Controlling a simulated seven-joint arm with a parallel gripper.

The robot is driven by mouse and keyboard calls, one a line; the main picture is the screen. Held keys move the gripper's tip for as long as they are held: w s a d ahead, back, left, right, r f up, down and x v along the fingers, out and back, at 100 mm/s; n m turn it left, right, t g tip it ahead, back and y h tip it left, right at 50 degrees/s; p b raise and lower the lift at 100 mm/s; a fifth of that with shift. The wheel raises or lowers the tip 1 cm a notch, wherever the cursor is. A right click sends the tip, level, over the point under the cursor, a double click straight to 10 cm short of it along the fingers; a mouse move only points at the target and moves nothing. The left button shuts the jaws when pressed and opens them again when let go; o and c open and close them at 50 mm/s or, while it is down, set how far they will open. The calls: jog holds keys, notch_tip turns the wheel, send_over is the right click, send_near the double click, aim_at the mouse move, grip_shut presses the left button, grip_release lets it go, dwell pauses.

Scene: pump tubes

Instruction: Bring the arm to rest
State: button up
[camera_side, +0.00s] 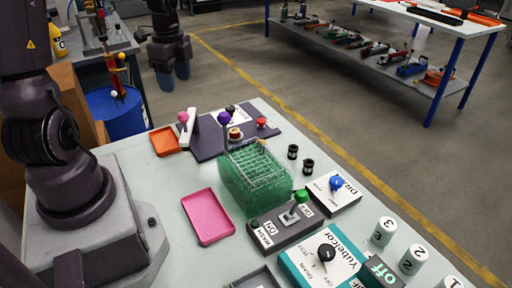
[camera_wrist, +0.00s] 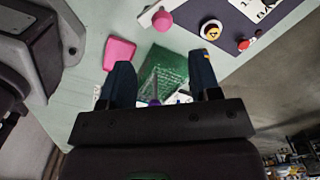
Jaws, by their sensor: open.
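My gripper (camera_side: 174,76) hangs in the air at the top left of the side view, above and behind the table. Its two dark blue fingers stand apart with nothing between them; they also show in the wrist view (camera_wrist: 160,66). The green rack (camera_side: 255,180) with a wire grid stands on the table, well apart from my gripper. In the wrist view the green rack (camera_wrist: 160,72) shows beyond the fingers and is partly hidden by them. A purple ball-topped part (camera_side: 224,118) stands at the back of the rack.
A pink tray (camera_side: 208,217) and an orange tray (camera_side: 164,141) lie on the pale table (camera_side: 150,195). Control boxes with knobs (camera_side: 325,258) and numbered white cylinders (camera_side: 412,259) fill the front right. A blue barrel (camera_side: 115,112) stands behind the table. Air around my gripper looks clear.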

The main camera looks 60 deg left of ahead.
jog(key=s+d+r+n+t, duration=0.2)
jog(key=d+r+n, duration=0.3)
jog(key=d, duration=0.5)
jog(key=s+d+r+n+t, duration=0.3)
jog(key=d+r+n, duration=0.2)
jog(key=d, duration=0.5)
notch_tip(320, 180, up, 3)
jog(key=shift+s+d+f+t, duration=0.2)
jog(key=shift+s+d+t, duration=0.1)
jog(key=shift+s+d, duration=0.1)
